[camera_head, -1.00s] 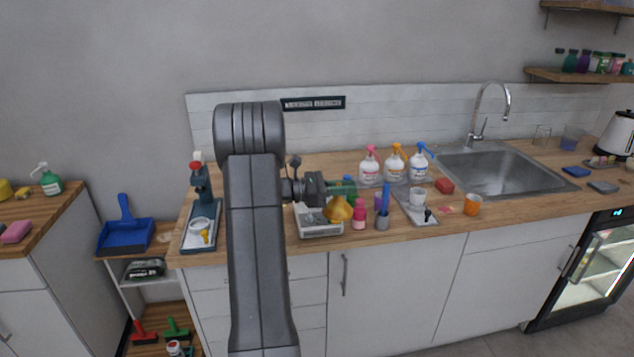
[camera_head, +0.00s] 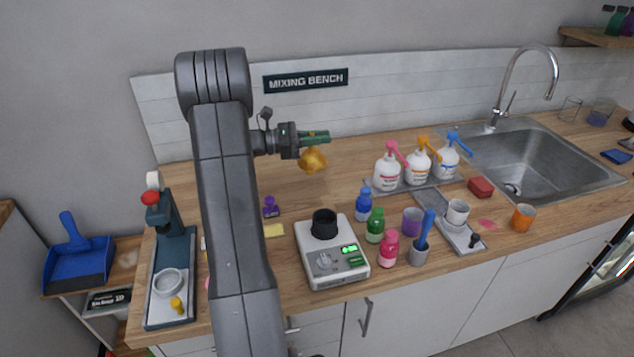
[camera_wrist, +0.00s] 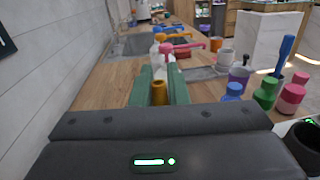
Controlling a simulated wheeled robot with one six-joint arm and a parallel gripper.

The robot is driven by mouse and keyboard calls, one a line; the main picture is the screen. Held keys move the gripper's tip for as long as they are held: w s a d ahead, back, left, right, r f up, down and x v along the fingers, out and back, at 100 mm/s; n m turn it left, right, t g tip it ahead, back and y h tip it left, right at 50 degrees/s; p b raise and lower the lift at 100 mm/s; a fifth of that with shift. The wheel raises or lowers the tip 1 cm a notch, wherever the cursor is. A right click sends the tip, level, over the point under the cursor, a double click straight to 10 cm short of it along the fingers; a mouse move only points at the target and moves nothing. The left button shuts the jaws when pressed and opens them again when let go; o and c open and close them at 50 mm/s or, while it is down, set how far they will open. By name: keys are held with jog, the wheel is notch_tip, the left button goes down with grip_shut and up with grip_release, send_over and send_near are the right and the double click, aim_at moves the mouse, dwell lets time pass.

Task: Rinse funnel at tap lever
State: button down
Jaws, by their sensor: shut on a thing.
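My gripper (camera_head: 318,137) is shut on a yellow-gold funnel (camera_head: 313,160) and holds it above the counter, left of the pump bottles. The wrist view shows the funnel (camera_wrist: 159,92) between the green fingers (camera_wrist: 160,88). The tap (camera_head: 523,80) is a chrome gooseneck behind the steel sink (camera_head: 545,160) at the right. Its small lever (camera_head: 511,101) stands at the tap's base. My gripper is well apart from the tap and sink.
Three pump bottles, pink (camera_head: 388,170), orange (camera_head: 417,165) and blue (camera_head: 447,158), stand between funnel and sink. A scale (camera_head: 330,262), small bottles (camera_head: 375,226) and an orange cup (camera_head: 523,217) line the front. The wooden counter (camera_head: 310,195) below the funnel is mostly clear.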

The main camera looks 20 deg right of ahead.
notch_tip(320, 180, down, 10)
jog(key=shift+r+p, duration=0.1)
jog(key=shift+p, duration=0.55)
jog(key=c, duration=1.4)
grip_release()
jog(key=shift+w, duration=0.1)
jog(key=a, duration=0.4)
jog(key=w+a, duration=0.1)
jog(key=a, duration=0.3)
jog(key=w+a+b, duration=0.1)
jog(key=a, duration=0.3)
jog(key=shift+d, duration=0.1)
jog(key=shift+c, duration=0.5)
